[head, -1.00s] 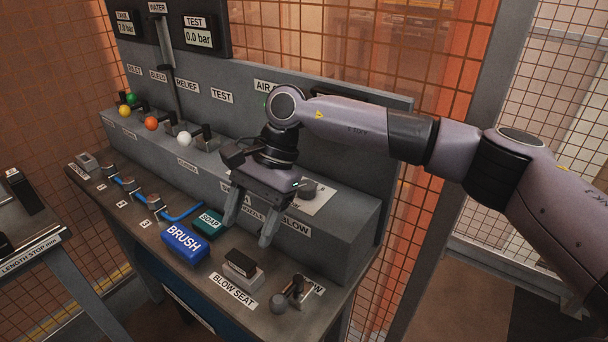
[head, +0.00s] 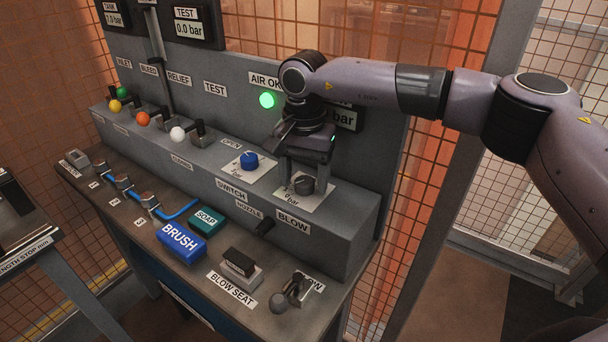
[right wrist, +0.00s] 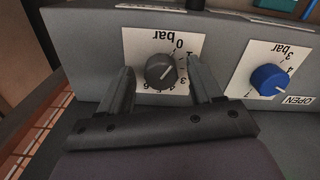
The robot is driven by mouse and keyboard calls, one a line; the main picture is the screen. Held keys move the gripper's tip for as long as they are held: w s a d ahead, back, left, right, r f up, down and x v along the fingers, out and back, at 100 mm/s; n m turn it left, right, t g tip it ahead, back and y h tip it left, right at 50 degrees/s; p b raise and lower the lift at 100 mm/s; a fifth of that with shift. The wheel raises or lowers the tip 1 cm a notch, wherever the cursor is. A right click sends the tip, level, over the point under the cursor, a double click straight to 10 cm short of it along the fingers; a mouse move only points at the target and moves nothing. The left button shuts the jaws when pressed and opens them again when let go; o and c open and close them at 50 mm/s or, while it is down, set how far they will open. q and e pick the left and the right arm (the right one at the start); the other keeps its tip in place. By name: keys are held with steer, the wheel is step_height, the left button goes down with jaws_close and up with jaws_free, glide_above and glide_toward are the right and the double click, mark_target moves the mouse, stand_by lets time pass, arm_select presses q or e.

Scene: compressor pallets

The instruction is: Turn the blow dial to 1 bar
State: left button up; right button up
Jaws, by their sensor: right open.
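The blow dial is a dark grey knob (head: 304,185) on a white scale plate above the BLOW label (head: 293,222). My right gripper (head: 305,174) is above it, open and pointing down. In the right wrist view, the fingers (right wrist: 160,70) stand on either side of the dial (right wrist: 160,72), with gaps showing. The dial's light mark points up and right in that view, towards the low numbers near 0 and 1; I cannot read its exact setting. A display (head: 345,118) reading "bar" is mostly hidden behind my right arm. My left gripper is not in view.
A blue dial (head: 249,160) sits on the plate beside it. A green lamp (head: 267,100) is lit by AIR OK. Mesh fencing (head: 450,60) stands behind.

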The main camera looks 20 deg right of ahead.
steer(key=shift+f, duration=0.25)
steer(key=c, duration=1.1)
steer(key=shift+o, duration=0.2)
steer(key=shift+m, duration=0.3)
steer(key=shift+w+a+r+m+b, duration=0.1)
steer(key=shift+m+b, duration=0.3)
steer(key=shift+m, duration=2.2)
steer(key=o, duration=1.1)
steer(key=shift+c, duration=0.2)
